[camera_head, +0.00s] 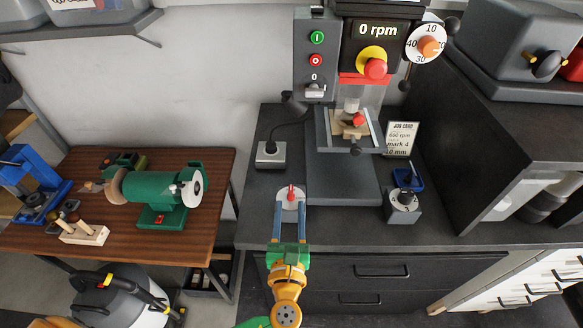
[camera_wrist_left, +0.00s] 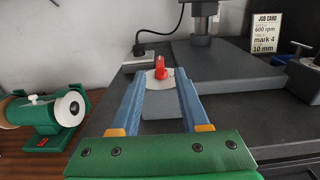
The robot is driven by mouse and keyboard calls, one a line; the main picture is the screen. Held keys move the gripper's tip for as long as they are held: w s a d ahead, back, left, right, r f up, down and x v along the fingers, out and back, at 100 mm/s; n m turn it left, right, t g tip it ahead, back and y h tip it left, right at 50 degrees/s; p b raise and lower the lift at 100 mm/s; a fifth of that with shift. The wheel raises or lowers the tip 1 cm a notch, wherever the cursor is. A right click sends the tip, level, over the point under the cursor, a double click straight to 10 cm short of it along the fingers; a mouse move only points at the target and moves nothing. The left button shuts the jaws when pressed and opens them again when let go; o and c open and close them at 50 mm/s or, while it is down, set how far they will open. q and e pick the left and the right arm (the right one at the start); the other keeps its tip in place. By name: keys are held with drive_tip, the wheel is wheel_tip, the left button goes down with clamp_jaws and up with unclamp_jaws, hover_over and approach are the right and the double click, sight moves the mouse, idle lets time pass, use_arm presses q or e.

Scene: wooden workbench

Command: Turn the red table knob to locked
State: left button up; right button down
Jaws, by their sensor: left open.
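A red knob (camera_head: 291,193) sits on a round whitish disc at the front of the drill press base. It also shows in the left wrist view (camera_wrist_left: 161,70), on top of a grey block, its pointer roughly upright in the picture. My left gripper (camera_head: 290,208) is open, with its two blue fingers pointing away from me toward the knob. In the left wrist view the fingers (camera_wrist_left: 159,86) lie to the left and right of the disc, and the knob shows between their tips. I cannot tell whether they touch it. Any lettering on the disc is too small to read.
The drill press (camera_head: 354,140) stands behind, with another small red knob (camera_head: 359,119) at its table. A green grinder (camera_head: 160,200) is on the left wooden table.

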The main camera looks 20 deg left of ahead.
sight(291, 198)
use_arm(q)
drive_tip(key=w, duration=0.1)
drive_tip(key=w+r+p, duration=0.1)
drive_tip(key=shift+w+a, duration=0.3)
drive_tip(key=shift+a, duration=0.05)
drive_tip(key=shift+w+a+r, duration=0.1)
drive_tip(key=shift+w+r, duration=0.05)
drive_tip(key=shift+w, duration=0.2)
drive_tip(key=shift+w+a+f, duration=0.15)
drive_tip(key=shift+w, duration=0.3)
drive_tip(key=shift+w+a+f, duration=0.1)
drive_tip(key=shift+w, duration=0.3)
drive_tip(key=shift+w+a+f, duration=0.1)
drive_tip(key=shift+w+f, duration=0.1)
drive_tip(key=shift+w, duration=0.1)
drive_tip(key=shift+s+r, duration=0.15)
drive_tip(key=shift+s, duration=0.1)
clamp_jaws()
use_arm(e)
drive_tip(key=shift+s+d+r, duration=0.35)
drive_tip(key=shift+s+r, duration=0.2)
drive_tip(key=shift+s, duration=0.15)
